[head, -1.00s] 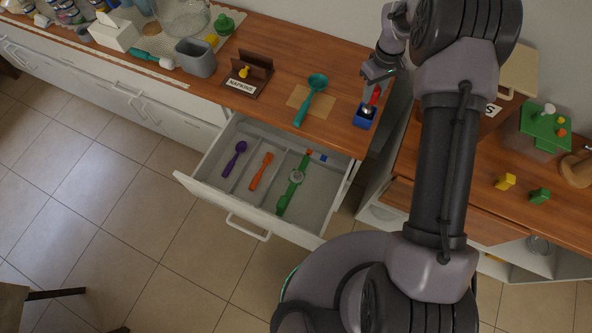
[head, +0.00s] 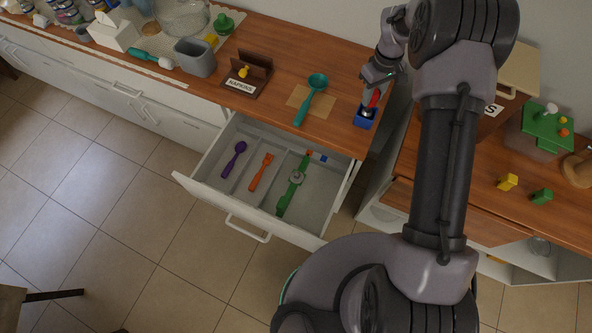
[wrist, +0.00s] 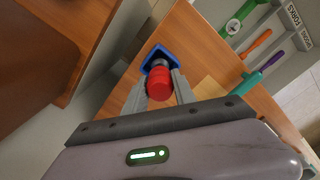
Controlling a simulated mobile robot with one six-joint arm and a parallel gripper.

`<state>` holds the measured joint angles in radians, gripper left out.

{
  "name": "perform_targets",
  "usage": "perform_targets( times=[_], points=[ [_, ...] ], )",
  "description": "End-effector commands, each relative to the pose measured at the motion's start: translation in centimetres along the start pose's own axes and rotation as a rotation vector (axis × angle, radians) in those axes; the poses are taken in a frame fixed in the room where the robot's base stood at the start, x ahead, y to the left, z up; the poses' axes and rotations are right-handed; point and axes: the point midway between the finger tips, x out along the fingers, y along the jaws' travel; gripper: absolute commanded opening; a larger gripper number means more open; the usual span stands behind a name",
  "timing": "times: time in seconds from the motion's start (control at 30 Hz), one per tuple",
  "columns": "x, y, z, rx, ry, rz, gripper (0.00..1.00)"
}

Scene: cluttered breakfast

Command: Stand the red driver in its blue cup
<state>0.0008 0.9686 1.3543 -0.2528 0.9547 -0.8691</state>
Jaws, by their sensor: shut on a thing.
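The red driver (wrist: 159,84) is between the fingers of my gripper (wrist: 163,90) in the wrist view, and the gripper is shut on it. In the head view the driver (head: 375,98) stands roughly upright, slightly tilted, below my gripper (head: 372,84). The blue cup (head: 364,122) stands at the right end of the wooden counter. In the wrist view the blue cup (wrist: 148,61) surrounds the far end of the driver. The driver's lower end appears inside the cup's opening; how deep it sits is hidden.
A teal ladle (head: 311,98) lies on a tan mat left of the cup. A napkin holder (head: 250,76) stands farther left. Below, an open drawer (head: 207,190) holds purple, orange and green utensils. A gap separates this counter from the right-hand one.

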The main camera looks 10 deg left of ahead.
Motion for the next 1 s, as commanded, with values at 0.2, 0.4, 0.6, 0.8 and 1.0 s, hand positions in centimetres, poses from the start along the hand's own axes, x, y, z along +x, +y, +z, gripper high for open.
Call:
perform_targets(
  times=[0.2, 0.4, 0.6, 0.8, 1.0],
  points=[
    [0.5, 0.0, 0.0, 0.0, 0.0, 0.0, 0.0],
    [0.9, 0.0, 0.0, 0.0, 0.0, 0.0, 0.0],
    [1.3, 0.0, 0.0, 0.0, 0.001, 0.001, 0.0],
    [1.4, 0.0, 0.0, 0.0, 0.001, 0.001, 0.49],
    [1.4, 0.0, 0.0, 0.0, 0.001, 0.0, 0.57]
  ],
)
